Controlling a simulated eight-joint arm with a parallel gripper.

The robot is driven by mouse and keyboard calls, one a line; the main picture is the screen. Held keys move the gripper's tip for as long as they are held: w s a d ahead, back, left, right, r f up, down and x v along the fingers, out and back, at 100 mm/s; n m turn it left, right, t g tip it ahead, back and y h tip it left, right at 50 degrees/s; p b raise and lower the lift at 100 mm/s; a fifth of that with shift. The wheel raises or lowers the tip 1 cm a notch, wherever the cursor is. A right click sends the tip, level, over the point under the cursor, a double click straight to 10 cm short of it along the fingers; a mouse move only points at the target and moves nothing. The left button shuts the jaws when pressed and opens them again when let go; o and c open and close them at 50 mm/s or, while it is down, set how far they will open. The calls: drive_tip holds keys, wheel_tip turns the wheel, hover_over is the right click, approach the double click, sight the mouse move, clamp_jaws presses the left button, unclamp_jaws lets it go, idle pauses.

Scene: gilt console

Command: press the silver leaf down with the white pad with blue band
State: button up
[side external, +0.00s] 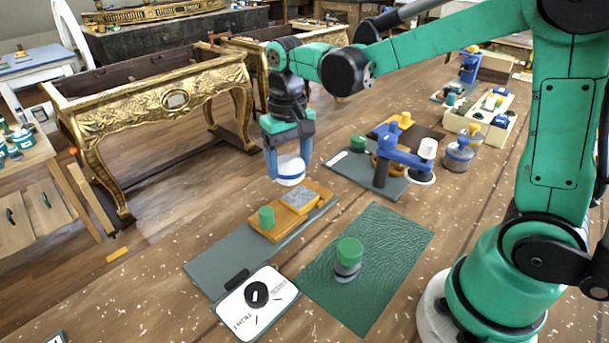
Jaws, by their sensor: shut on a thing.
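My gripper (288,160) is shut on the white pad with blue band (290,174). It holds the pad in the air above the far end of an orange wooden block (262,235). A small grey-silver square, which looks like the silver leaf (300,198), lies on that block, below and slightly right of the pad. A gap seems to show between pad and square, but its height is hard to judge from this one view. A green knob (266,217) stands on the block's near end.
The block sits on a grey mat (213,265). A white dial card (257,303) and a dark green sheet (390,245) with a green-topped piece (348,257) lie nearer. A blue stand (382,165) is at right. A gilt console frame (170,105) stands behind left.

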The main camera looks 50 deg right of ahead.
sight(310, 190)
drive_tip(key=shift+f, duration=3.05)
drive_tip(key=shift+d+r, duration=0.1)
drive_tip(key=shift+d, duration=0.1)
drive_tip(key=shift+c, duration=0.6)
drive_tip(key=shift+d, duration=2.3)
drive_tip(key=shift+a, duration=2.4)
drive_tip(key=shift+d, duration=2.3)
drive_tip(key=shift+s+d, duration=0.15)
drive_tip(key=shift+a, duration=2.6)
drive_tip(key=shift+d, duration=2.6)
wheel_tip(310, 190, up, 8)
drive_tip(key=shift+f, duration=0.2)
